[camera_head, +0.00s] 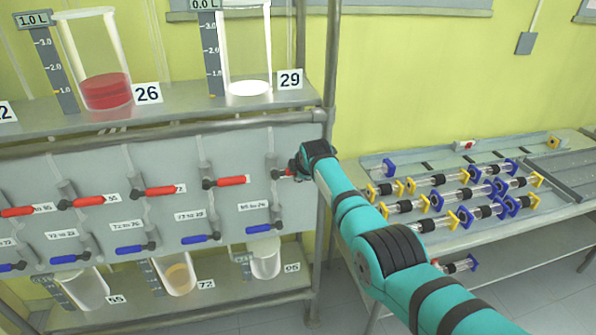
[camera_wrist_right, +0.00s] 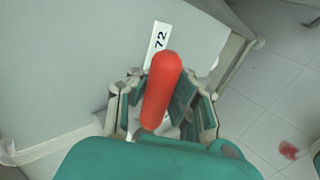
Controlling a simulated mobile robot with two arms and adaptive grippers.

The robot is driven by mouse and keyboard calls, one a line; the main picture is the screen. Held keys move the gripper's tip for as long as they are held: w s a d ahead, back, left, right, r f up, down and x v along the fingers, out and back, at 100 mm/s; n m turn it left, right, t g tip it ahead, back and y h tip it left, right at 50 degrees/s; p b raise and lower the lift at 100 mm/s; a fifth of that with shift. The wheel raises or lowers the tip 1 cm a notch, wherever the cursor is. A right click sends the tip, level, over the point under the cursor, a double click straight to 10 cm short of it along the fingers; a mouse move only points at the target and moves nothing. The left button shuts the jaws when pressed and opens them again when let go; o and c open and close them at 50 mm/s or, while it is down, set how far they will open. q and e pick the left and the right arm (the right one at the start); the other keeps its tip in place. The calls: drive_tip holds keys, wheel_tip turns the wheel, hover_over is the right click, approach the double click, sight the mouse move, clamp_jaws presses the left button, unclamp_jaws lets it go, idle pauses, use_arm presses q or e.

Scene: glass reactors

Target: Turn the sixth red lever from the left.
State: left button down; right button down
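Several red levers stick out from a grey panel in the head view. From left they include a lever at the left edge (camera_head: 17,211), then others (camera_head: 85,201), (camera_head: 158,190) and (camera_head: 227,181). The rightmost visible red lever (camera_head: 284,174) is mostly hidden by my right gripper (camera_head: 295,172). In the right wrist view a red lever (camera_wrist_right: 162,88) lies between the spread fingers of my right gripper (camera_wrist_right: 163,108). A gap shows on its right side. A label ending in 72 (camera_wrist_right: 158,42) is beside it. My left gripper is out of view.
Blue levers (camera_head: 264,229) sit in a lower row. Glass vessels stand above, one with red liquid (camera_head: 108,90), and containers (camera_head: 178,275) stand on the lower shelf. A metal post (camera_head: 328,90) edges the rack. A table (camera_head: 450,235) at right holds several tube fittings.

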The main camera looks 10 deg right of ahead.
drive_tip(key=shift+s+d+f, duration=0.15)
drive_tip(key=shift+d+f, duration=0.3)
drive_tip(key=shift+f, duration=0.1)
drive_tip(key=c, duration=1.8)
unclamp_jaws()
drive_tip(key=shift+c, duration=0.2)
drive_tip(key=o, duration=0.7)
drive_tip(key=shift+s+d+r, duration=0.4)
drive_tip(key=shift+s+r, duration=0.05)
drive_tip(key=shift+r, duration=0.1)
drive_tip(key=shift+o, duration=0.2)
drive_tip(key=shift+w+a, duration=0.25)
drive_tip(key=shift+a, duration=0.1)
drive_tip(key=shift+r, duration=0.1)
drive_tip(key=v, duration=1.2)
drive_tip(key=shift+d, duration=0.25)
drive_tip(key=shift+s+f, duration=0.1)
drive_tip(key=shift+f, duration=0.15)
